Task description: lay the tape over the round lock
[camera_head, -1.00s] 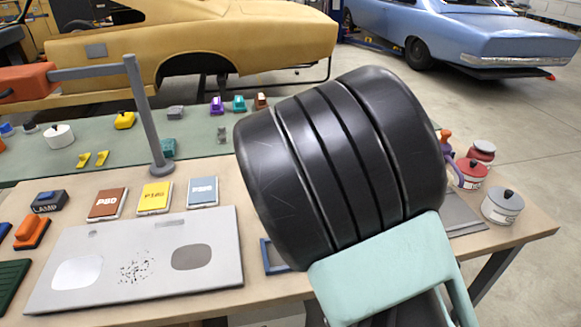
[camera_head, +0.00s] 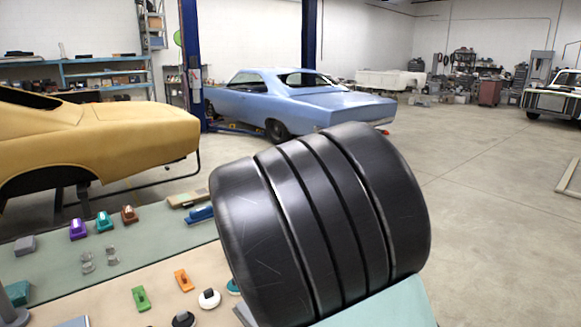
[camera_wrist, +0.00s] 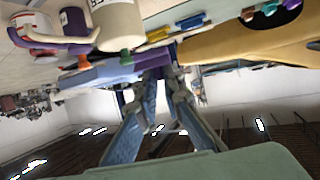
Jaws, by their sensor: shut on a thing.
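My gripper (camera_wrist: 158,84) shows in the wrist view, its two fingers closed on a small purple piece (camera_wrist: 152,62). I cannot tell whether this piece is the tape. A pale blue bar lies close to it, and I cannot tell whether they touch. In the head view my gripper is hidden behind my large dark arm link. I cannot pick out the round lock for certain. A white round piece with a dark top (camera_head: 209,298) and a black round piece (camera_head: 183,319) stand on the bench at the lower middle of the head view.
An orange piece (camera_head: 183,279) and a green piece (camera_head: 140,298) lie near the round ones. Purple (camera_head: 78,229), teal (camera_head: 104,221) and brown (camera_head: 129,214) blocks stand on the green mat (camera_head: 155,228). A labelled pale can (camera_wrist: 118,22) is close in the wrist view. Floor at right is clear.

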